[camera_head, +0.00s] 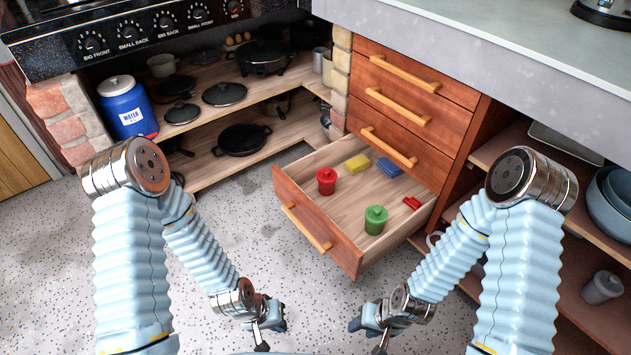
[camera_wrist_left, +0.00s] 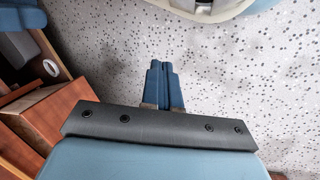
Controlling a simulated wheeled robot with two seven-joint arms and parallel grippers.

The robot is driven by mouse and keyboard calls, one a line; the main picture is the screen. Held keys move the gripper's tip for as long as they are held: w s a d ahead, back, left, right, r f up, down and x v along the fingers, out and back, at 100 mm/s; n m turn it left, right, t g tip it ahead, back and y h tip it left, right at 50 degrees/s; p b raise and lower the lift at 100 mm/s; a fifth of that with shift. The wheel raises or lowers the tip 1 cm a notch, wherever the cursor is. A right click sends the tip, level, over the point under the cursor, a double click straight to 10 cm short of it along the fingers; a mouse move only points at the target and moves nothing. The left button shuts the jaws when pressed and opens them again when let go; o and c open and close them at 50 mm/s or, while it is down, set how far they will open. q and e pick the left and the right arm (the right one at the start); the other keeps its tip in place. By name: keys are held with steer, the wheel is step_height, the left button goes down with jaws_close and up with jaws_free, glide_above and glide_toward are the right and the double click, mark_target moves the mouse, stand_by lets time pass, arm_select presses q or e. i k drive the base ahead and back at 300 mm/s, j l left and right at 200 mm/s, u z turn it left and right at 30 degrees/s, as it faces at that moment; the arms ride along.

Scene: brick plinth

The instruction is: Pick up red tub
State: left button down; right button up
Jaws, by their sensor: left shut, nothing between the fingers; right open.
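The red tub (camera_head: 326,181) stands upright with its lid on, near the left back part of the open drawer (camera_head: 344,236). It is clear of both grippers. My left gripper (camera_head: 270,326) is low over the floor in front of the drawer, shut and empty; its closed blue fingers also show in the left wrist view (camera_wrist_left: 163,66). My right gripper (camera_head: 368,324) is low in front of the drawer, to the right of the left one, open and apart from the tub.
The drawer also holds a green tub (camera_head: 375,219), a yellow block (camera_head: 357,164), a blue item (camera_head: 389,167) and a small red item (camera_head: 411,203). Its front panel (camera_head: 303,224) and wooden handle (camera_head: 307,228) face my grippers. Shelves with pans (camera_head: 241,139) stand at left. Speckled floor is clear.

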mark_target(325, 191)
steer(key=j+z, duration=0.15)
steer(key=z, duration=0.3)
steer(key=j+z, duration=0.15)
steer(key=z, duration=0.35)
steer(key=j+z, duration=0.15)
steer(key=z, duration=0.3)
steer(key=k+j+z, duration=0.25)
steer(key=j, duration=0.2)
steer(key=k+j+z, duration=0.2)
steer(key=j, duration=0.25)
steer(key=k+j+z, duration=0.25)
steer(key=k+j, duration=0.1)
steer(key=j, duration=0.2)
steer(key=k+j, duration=0.1)
steer(key=j, duration=0.2)
steer(key=i, duration=0.45)
